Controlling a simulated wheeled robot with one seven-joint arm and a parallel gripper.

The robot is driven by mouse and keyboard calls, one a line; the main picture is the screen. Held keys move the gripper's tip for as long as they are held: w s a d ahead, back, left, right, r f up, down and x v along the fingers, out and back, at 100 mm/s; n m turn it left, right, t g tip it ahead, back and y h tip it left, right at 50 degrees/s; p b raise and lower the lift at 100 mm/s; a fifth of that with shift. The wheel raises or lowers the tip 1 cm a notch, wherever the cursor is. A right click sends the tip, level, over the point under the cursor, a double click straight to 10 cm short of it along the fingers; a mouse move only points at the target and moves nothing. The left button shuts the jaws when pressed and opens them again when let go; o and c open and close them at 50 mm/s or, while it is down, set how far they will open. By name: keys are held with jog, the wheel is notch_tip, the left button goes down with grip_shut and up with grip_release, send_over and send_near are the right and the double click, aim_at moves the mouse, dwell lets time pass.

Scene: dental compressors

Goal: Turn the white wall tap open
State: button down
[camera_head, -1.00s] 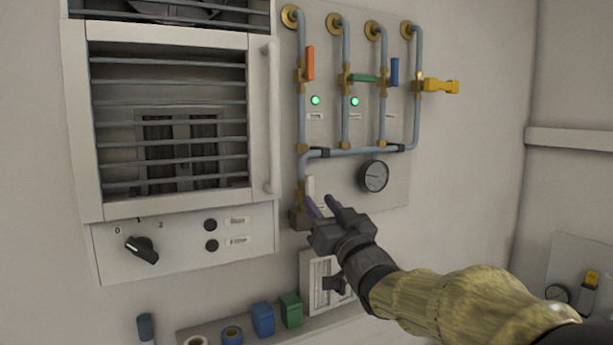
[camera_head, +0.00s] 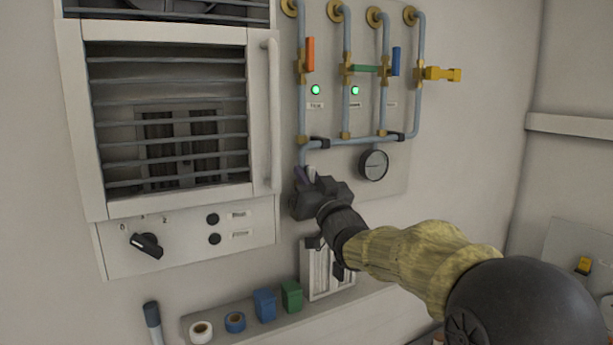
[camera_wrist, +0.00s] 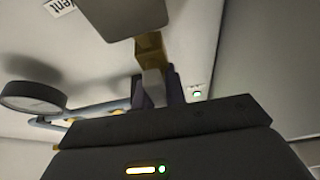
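The white tap handle (camera_head: 312,173) is at the lower end of the left pipe, just under the bend, mostly hidden behind my gripper in the head view. In the wrist view the pale handle (camera_wrist: 153,88) sticks out below its brass valve body (camera_wrist: 150,50). My gripper (camera_head: 306,175) is at the handle. Its dark purple fingers (camera_wrist: 158,90) stand on either side of the handle, close to it. Whether they press on it cannot be told.
Orange (camera_head: 310,54), green (camera_head: 365,69), blue (camera_head: 396,61) and yellow (camera_head: 442,74) tap handles sit higher on the pipes. A round gauge (camera_head: 374,165) is just right of my gripper. The grille cabinet (camera_head: 72,120) with its vertical bar handle (camera_head: 271,115) is close on the left. A shelf (camera_head: 345,298) runs below.

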jog(key=shift+f+n+b, duration=0.15)
jog(key=shift+n+b, duration=0.25)
jog(key=shift+b, duration=0.35)
jog(key=shift+n+y, duration=0.3)
jog(key=c, duration=1.4)
grip_release()
jog(key=shift+s, duration=0.1)
jog(key=shift+c, duration=0.2)
jog(key=b+v, duration=0.7)
jog(key=v, duration=1)
jog(key=shift+s+r, duration=0.2)
jog(key=shift+d, duration=0.1)
